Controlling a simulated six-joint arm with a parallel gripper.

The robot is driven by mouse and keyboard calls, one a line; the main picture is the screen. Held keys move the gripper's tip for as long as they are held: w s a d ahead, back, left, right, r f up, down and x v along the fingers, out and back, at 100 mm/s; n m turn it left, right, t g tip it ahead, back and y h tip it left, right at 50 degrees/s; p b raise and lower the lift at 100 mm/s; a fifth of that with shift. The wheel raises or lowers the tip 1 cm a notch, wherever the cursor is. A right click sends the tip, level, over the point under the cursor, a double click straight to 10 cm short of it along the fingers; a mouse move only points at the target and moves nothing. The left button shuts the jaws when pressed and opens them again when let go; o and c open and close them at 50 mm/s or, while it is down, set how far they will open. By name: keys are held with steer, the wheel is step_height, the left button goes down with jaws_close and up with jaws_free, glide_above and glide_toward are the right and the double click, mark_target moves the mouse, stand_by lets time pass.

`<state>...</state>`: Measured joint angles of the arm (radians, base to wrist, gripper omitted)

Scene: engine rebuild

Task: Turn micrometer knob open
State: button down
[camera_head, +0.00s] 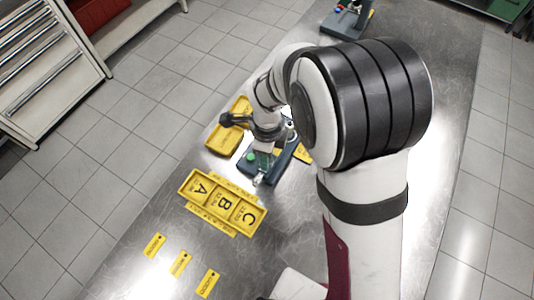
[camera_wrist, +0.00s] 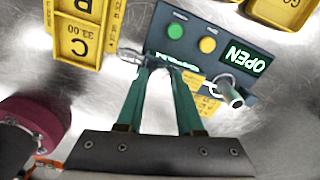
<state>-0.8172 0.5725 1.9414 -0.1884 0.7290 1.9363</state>
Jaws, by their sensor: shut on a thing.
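My gripper (camera_wrist: 163,68) has green fingers closing together at the station's near edge, left of the knob. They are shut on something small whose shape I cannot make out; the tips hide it. In the head view the station (camera_head: 284,164) is partly hidden by my gripper (camera_head: 262,172).
A yellow tray marked A, B and C (camera_head: 185,187) lies beside the station; part of it shows in the wrist view (camera_wrist: 57,40). Another yellow tray (camera_head: 218,143) is beyond. Several yellow tags (camera_head: 180,264) lie nearer. The metal table is bare around them.

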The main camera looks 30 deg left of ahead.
stand_by(0.5)
steer(key=c, duration=0.5)
jaws_free()
steer(key=shift+c, duration=0.2)
step_height(320, 180, up, 16)
steer(key=shift+f, duration=0.1)
steer(key=s+d+r+n+y, duration=0.1)
steer(key=s+d+n, duration=0.2)
steer(key=d, duration=0.7)
steer(key=s+d+r+n, duration=0.1)
steer(key=s+d+n, duration=0.15)
steer(key=d, duration=0.65)
steer(key=s+d+f+n, duration=0.2)
steer(key=s+d+n, duration=0.2)
steer(key=s, duration=0.3)
steer(key=shift+s+d+y, duration=0.25)
steer(key=shift+d+y, duration=0.15)
steer(key=shift+d, duration=0.15)
